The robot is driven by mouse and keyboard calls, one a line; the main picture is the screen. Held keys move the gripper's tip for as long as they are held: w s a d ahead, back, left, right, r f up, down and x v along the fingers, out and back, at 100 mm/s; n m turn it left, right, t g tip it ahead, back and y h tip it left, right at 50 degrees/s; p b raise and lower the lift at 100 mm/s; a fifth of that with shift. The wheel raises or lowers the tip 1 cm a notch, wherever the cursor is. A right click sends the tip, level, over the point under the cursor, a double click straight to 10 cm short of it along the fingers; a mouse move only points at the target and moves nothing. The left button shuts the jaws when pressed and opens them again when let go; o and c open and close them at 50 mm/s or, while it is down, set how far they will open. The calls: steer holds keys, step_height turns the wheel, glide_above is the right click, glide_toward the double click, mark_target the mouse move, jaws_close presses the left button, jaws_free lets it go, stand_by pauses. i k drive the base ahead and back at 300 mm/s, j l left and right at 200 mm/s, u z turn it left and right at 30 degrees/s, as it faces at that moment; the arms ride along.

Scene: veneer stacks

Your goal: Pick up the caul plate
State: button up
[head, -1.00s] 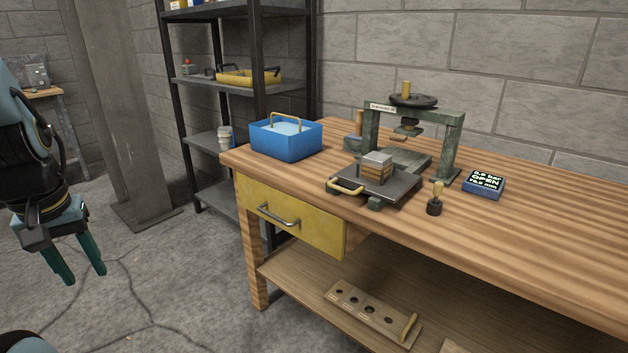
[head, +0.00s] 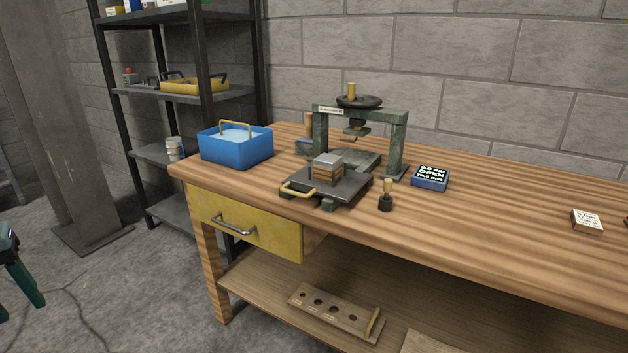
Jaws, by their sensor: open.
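A small light-grey metal plate, which looks like the caul plate (head: 328,160), lies flat on top of a small layered wood stack (head: 326,174). The stack sits on a dark tray with a yellow handle (head: 345,189), at the front of a green screw press (head: 397,140) on the workbench. My gripper (head: 20,308) is at the left edge of the head view, partly cut off, with green fingers pointing down. It is open and empty, far left of the bench and apart from the plate.
A yellow drawer (head: 250,228) is shut. A holed board (head: 335,312) lies on the lower shelf.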

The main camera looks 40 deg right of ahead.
mark_target(327, 160)
steer(key=i+l+z, duration=0.15)
steer(key=l+z, duration=0.15)
steer(key=i+l+z, duration=0.2)
steer(key=l+z, duration=0.15)
steer(key=i+l+z, duration=0.3)
steer(key=l, duration=0.15)
steer(key=k, duration=0.1)
